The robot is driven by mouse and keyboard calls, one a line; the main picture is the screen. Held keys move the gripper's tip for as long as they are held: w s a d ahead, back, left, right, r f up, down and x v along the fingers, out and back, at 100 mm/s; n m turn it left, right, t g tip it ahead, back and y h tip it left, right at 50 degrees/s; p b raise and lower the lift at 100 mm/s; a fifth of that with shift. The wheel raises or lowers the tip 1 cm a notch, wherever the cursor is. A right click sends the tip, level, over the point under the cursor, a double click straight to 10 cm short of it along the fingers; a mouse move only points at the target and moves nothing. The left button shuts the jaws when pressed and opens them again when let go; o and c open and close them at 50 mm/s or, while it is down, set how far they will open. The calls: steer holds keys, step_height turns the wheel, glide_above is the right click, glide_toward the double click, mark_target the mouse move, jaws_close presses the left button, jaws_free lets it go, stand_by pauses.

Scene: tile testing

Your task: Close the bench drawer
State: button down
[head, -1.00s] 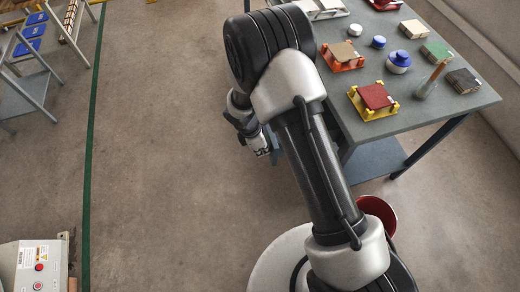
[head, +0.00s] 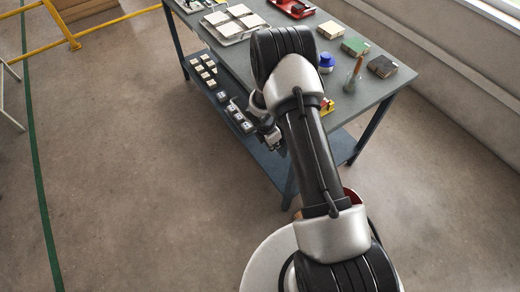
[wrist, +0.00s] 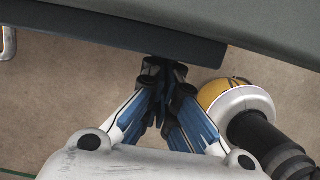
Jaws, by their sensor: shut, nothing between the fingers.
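The grey bench (head: 400,78) stands ahead of me, with my arm across its near part in the head view. In the wrist view a dark panel (wrist: 110,28), which looks like the bench drawer's front, runs below the grey tabletop (wrist: 285,22). A metal handle (wrist: 9,42) shows at the left edge. My gripper (wrist: 163,68) is shut and empty, its tips at the panel's lower edge near its right end; I cannot tell whether they touch. In the head view my gripper (head: 272,142) is beside the bench's front side. How far the drawer stands out is hidden there.
Small blocks (head: 205,72) lie on the lower shelf. A yellow rail (head: 62,27) stands far left.

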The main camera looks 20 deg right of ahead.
steer(key=shift+w+d+p, duration=0.2)
steer(key=shift+d, duration=0.45)
steer(key=shift+w+d+p, duration=0.15)
steer(key=shift+w+d, duration=0.05)
steer(key=shift+d, duration=0.45)
steer(key=s+a+r+p, duration=0.1)
steer(key=a+r+p, duration=0.1)
steer(key=a+r, duration=0.4)
steer(key=v, duration=0.3)
steer(key=shift+s+d+r+p, duration=0.2)
steer(key=shift+s+r+p, duration=0.1)
steer(key=shift+r, duration=0.1)
